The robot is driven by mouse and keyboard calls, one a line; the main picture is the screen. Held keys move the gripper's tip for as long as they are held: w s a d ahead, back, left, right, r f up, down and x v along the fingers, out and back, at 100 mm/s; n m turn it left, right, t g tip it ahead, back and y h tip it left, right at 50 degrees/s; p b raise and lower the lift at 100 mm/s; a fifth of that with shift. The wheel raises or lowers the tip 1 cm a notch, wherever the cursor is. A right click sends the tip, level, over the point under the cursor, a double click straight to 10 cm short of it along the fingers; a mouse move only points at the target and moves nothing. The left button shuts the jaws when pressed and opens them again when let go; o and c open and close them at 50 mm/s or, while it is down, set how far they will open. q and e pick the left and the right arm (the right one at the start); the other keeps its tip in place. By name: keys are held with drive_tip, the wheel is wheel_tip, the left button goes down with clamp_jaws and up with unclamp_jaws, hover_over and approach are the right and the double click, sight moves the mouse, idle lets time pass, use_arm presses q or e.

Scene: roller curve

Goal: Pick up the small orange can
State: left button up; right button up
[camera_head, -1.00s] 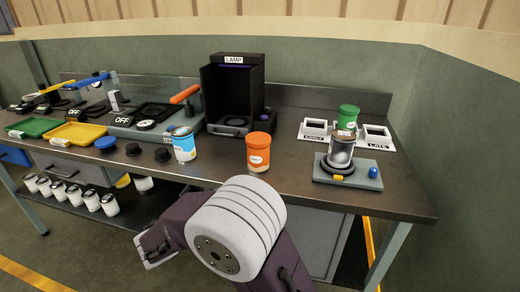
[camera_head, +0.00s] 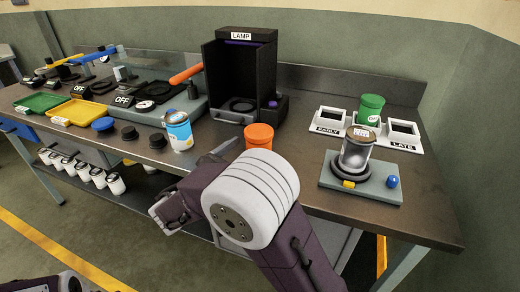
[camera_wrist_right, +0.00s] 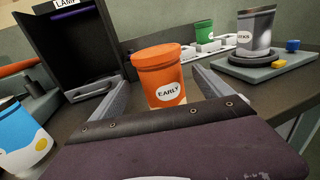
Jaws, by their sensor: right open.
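The small orange can (camera_head: 259,136) stands upright on the workbench in front of the lamp box, its lower part hidden by my right arm in the head view. In the right wrist view the orange can (camera_wrist_right: 160,68) shows an "EARLY" label. My right gripper (camera_wrist_right: 160,80) is open, one finger on each side of the can in the picture. The can's base is hidden behind the gripper body, and I cannot tell how far between the fingers it is. My left gripper is not in view; only a bit of my left arm shows at the lower left.
A blue and white can (camera_head: 179,133) stands left of the orange can. The black lamp box (camera_head: 240,75) is behind it. To the right are a grey fixture (camera_head: 330,182) holding a clear-sided can and a green can (camera_head: 370,105) between the EARLY and LATE trays.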

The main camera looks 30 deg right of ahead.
drive_tip(key=b+x, duration=0.1)
drive_tip(key=x, duration=0.4)
drive_tip(key=shift+r, duration=0.1)
drive_tip(key=shift+c, duration=0.7)
drive_tip(key=c, duration=1.4)
drive_tip(key=shift+c, duration=0.2)
drive_tip(key=shift+r, duration=0.15)
